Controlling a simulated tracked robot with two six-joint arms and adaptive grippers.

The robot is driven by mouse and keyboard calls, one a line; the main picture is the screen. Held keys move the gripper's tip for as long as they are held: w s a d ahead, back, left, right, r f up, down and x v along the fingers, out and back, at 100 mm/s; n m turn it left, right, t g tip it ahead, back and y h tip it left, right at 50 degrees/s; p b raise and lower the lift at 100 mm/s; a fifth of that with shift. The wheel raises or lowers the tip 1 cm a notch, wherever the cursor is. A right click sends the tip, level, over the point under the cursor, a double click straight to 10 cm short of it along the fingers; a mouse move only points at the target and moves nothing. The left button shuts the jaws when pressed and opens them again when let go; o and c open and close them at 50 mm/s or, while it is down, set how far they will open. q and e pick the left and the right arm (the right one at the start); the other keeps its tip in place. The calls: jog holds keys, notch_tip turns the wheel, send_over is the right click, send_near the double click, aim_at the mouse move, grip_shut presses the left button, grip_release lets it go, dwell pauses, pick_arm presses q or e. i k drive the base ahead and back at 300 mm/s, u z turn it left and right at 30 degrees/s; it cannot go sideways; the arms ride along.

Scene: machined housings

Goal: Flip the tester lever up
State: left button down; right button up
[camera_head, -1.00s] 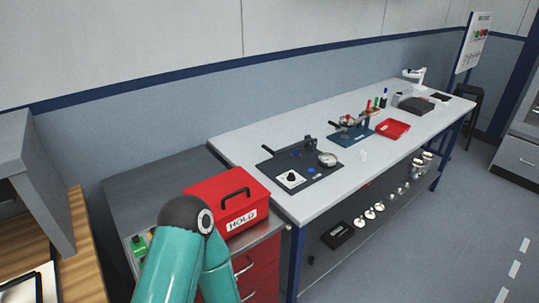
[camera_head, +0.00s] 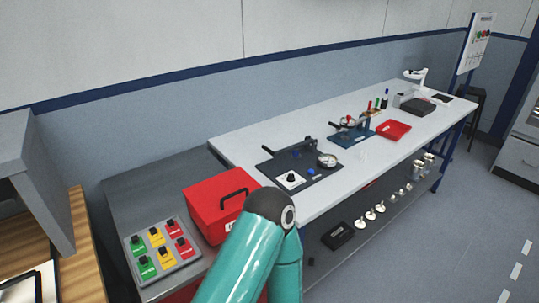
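The tester appears to be the dark plate (camera_head: 322,174) on the near left part of the white bench. It carries a round gauge (camera_head: 327,160), a black knob on a white square (camera_head: 291,179) and a small dark upright block (camera_head: 308,142). A short black lever (camera_head: 267,149) sticks out at the plate's back left and looks low, close to the plate; its exact angle is too small to tell. One of my teal arms rises from the bottom, its bend just in front of the plate. Neither gripper is in view.
A red box with a black handle (camera_head: 209,202) stands left of my arm, beside a panel of coloured switches (camera_head: 160,252). Farther along the bench (camera_head: 240,148) are a blue clamp fixture (camera_head: 350,138) and a red tray (camera_head: 393,131). Several metal parts lie on the shelf below.

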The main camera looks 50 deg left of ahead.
aim_at(295, 147)
jog(key=u, duration=0.1)
jog(key=k, duration=1.3)
jog(key=u, duration=0.45)
jog(key=i, duration=1)
